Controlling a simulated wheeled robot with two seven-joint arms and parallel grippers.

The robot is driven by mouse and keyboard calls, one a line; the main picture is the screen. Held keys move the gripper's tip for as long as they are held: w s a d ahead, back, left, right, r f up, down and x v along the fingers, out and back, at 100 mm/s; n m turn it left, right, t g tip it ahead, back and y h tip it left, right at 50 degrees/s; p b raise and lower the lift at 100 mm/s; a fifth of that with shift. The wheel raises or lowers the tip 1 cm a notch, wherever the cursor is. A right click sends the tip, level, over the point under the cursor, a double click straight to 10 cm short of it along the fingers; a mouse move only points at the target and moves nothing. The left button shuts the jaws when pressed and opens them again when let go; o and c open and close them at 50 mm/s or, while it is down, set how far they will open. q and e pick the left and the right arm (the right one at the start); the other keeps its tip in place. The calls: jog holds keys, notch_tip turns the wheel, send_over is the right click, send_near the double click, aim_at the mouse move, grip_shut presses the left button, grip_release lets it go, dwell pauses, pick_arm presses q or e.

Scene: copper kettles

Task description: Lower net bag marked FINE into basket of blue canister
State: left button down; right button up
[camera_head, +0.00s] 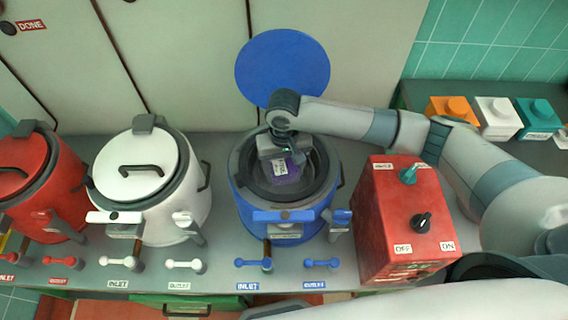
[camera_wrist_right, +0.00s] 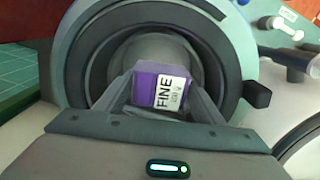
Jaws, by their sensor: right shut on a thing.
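The purple net bag (camera_wrist_right: 143,88) has a white label reading FINE. It is between the fingers of my right gripper (camera_wrist_right: 160,100), which is shut on it. In the head view the bag (camera_head: 285,172) is over the mouth of the blue canister (camera_head: 265,210), within the outline of its dark rim. The blue canister's round lid (camera_head: 283,68) is raised open behind it. In the right wrist view the dark round opening (camera_wrist_right: 95,75) surrounds the bag. I cannot tell how deep the bag is or whether it touches the basket. My left gripper is not in view.
A white canister (camera_head: 165,205) and a red canister (camera_head: 62,210) stand to the left, lids closed. A red control box (camera_head: 385,225) with knobs stands close on the right. Blue valve handles (camera_head: 322,263) are in front. Orange, white and teal blocks (camera_head: 495,118) are at the far right.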

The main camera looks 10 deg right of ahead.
jog(key=shift+f, duration=0.8)
jog(key=o, duration=1.2)
notch_tip(320, 180, up, 18)
jog(key=b, duration=0.3)
jog(key=shift+f, duration=0.25)
